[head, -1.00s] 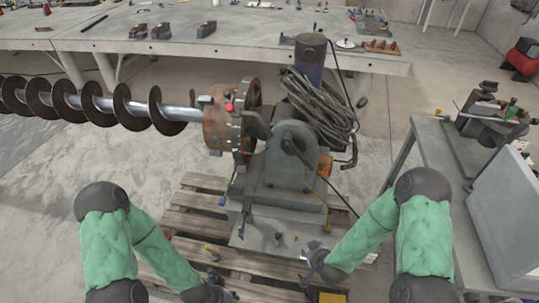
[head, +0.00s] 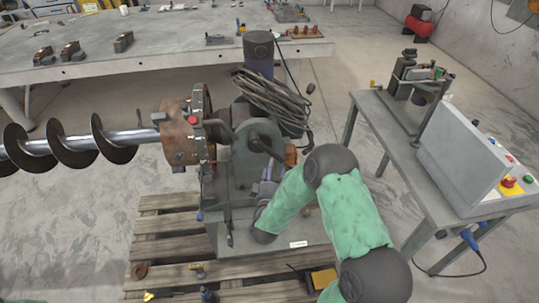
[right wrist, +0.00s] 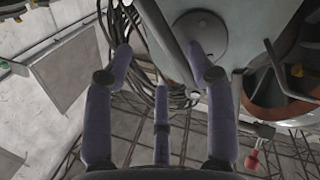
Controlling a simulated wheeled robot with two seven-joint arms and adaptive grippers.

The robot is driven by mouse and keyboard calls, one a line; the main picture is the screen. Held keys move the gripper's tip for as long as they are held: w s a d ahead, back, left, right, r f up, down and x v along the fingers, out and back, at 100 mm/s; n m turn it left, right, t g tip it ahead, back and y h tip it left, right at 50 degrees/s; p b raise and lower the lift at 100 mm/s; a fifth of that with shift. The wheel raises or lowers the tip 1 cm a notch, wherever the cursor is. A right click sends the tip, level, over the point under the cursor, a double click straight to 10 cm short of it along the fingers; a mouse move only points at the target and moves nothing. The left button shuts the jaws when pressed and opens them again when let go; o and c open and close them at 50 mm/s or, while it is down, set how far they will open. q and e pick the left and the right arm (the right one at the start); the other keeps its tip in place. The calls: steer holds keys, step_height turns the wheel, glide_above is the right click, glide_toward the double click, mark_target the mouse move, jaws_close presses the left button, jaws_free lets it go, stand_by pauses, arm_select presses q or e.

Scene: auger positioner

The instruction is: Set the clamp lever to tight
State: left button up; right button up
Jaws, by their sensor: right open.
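The positioner (head: 245,165) stands on a pallet, its auger running off to the left. On its near side is a round hub with a dark lever (head: 268,149) slanting down to the right. I take this for the clamp lever, but no label is readable. My right gripper (head: 268,178) is just below the lever, partly hidden by my forearm. In the right wrist view its fingers (right wrist: 160,75) are spread, with the grey lever bar (right wrist: 160,38) near or between them beside the hub (right wrist: 201,36). Contact cannot be told. My left gripper is out of view.
A cable coil (head: 272,100) hangs behind the hub. A lever with a red knob (right wrist: 251,161) is at lower right in the wrist view. A grey table (head: 380,130) with a control box (head: 465,165) stands to the right. Small parts lie on the pallet (head: 165,250).

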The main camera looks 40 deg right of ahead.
mark_target(275, 156)
steer(key=b+x, duration=0.2)
steer(key=x, duration=0.6)
steer(key=shift+w+d, duration=0.15)
steer(key=shift+d, duration=0.05)
jaws_close()
